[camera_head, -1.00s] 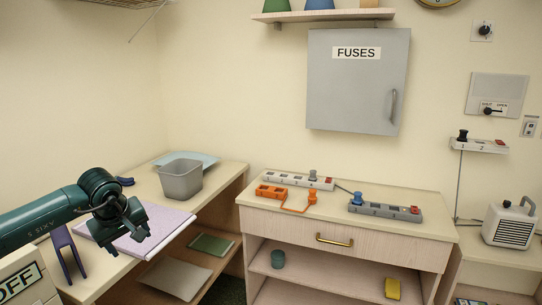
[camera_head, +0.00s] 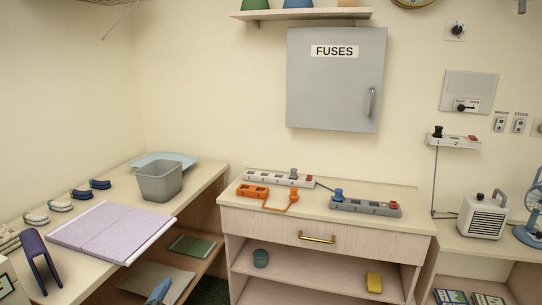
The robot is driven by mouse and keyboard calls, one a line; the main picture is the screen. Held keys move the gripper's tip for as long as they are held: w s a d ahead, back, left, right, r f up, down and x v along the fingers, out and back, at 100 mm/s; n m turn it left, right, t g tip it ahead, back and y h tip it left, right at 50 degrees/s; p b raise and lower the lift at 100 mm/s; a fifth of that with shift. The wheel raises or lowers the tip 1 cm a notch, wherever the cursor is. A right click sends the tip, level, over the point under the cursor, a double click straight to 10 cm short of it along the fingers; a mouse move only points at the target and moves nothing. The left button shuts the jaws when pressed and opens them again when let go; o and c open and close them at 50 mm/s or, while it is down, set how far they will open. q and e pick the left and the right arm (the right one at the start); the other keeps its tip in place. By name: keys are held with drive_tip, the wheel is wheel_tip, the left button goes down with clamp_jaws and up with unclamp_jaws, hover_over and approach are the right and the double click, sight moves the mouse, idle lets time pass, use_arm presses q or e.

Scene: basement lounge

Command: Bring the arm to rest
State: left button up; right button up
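Neither of my grippers can be made out in the head view, and neither arm clearly shows. The left-hand desk (camera_head: 95,267) holds an open lilac book (camera_head: 110,230) and a dark purple stand-like thing (camera_head: 40,262) that the arm partly covered before. A small blue shape (camera_head: 158,292) shows at the bottom edge, in front of the grey sheet on the low shelf; I cannot tell what it is.
A grey bin (camera_head: 160,182) stands on the desk, with several small dark-and-white things along the wall side. The drawer cabinet (camera_head: 330,223) bears power strips (camera_head: 365,207) and an orange cord piece (camera_head: 253,191). A heater (camera_head: 484,216) stands at right.

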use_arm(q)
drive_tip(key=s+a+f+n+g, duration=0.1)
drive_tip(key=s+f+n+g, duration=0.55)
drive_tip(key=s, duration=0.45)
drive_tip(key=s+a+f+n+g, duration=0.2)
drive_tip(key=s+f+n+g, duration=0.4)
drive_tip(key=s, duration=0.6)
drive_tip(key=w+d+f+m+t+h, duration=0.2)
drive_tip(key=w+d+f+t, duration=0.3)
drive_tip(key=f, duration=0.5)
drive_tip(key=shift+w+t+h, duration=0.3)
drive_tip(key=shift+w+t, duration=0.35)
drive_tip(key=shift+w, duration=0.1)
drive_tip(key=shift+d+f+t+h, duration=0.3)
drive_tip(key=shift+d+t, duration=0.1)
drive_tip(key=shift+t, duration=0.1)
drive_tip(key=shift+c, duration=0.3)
